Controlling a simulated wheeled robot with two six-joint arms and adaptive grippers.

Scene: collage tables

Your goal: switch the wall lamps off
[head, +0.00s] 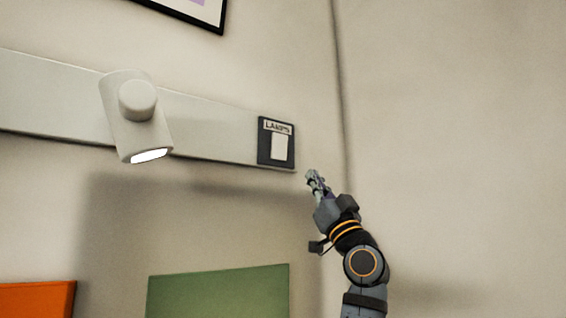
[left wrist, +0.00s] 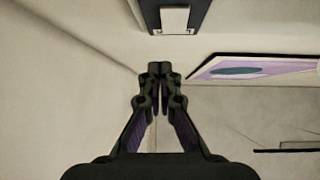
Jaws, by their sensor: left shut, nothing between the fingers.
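A white wall lamp (head: 128,110) is fixed on a pale rail, and its lower face (head: 150,155) glows bright white. A dark switch plate labelled LAMPS (head: 264,147) with a white rocker (head: 279,147) sits at the rail's right end. The plate (left wrist: 203,12) and its rocker (left wrist: 176,20) also show at the top of the left wrist view. My left gripper (head: 311,175) is shut and empty, just below and right of the plate in the head view. In the left wrist view its fingertips (left wrist: 160,68) point up toward the plate, apart from it in the picture. My right gripper is not in view.
The pale rail (head: 205,115) runs along the wall. A framed picture (head: 207,12) hangs above it and shows in the left wrist view (left wrist: 250,68). Green (head: 220,300) and orange (head: 35,300) panels are below. The wall right of the corner is bare.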

